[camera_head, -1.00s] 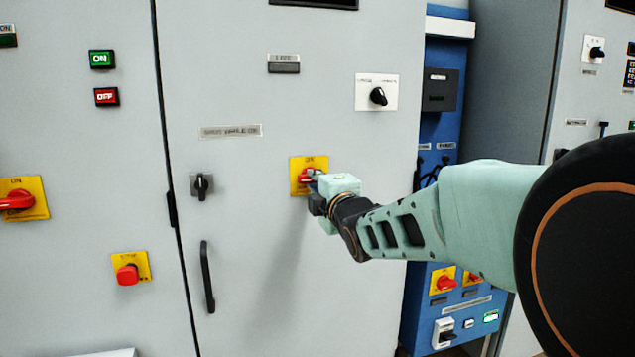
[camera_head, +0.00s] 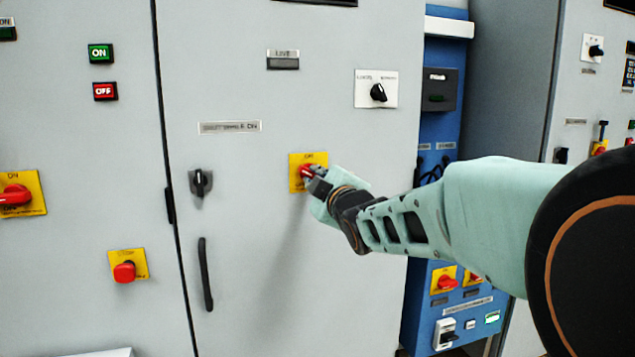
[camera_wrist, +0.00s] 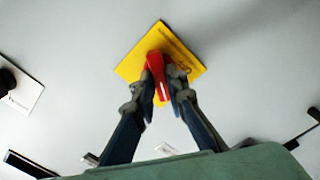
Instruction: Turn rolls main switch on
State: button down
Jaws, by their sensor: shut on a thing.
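A red rotary switch handle on a yellow plate (camera_head: 296,183) is mounted on the grey cabinet door. "ON" is faintly readable at the top of the plate. My gripper (camera_head: 314,176) reaches it from the lower right, and its fingers partly cover the handle. In the wrist view, the red handle (camera_wrist: 156,72) sits between the two dark fingers of my gripper (camera_wrist: 160,90), which are shut on it. The yellow plate (camera_wrist: 135,66) appears as a tilted square behind the fingers there. The handle's exact angle is hard to tell in the head view.
A black key-like knob (camera_head: 201,182) and a long black door handle (camera_head: 205,275) are to the left. A white-plated selector (camera_head: 377,92) is above right. Another red switch on yellow (camera_head: 16,195) is far left. The door face around my gripper is flat and clear.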

jog(key=m+p, duration=0.1)
jog(key=m, duration=1)
jog(key=shift+m, duration=0.4)
dwell(0.3)
jog(key=c, duration=1.9)
grip_release()
jog(key=shift+c, duration=0.2)
notch_tip(320, 180, up, 10)
jog(key=shift+r, duration=0.1)
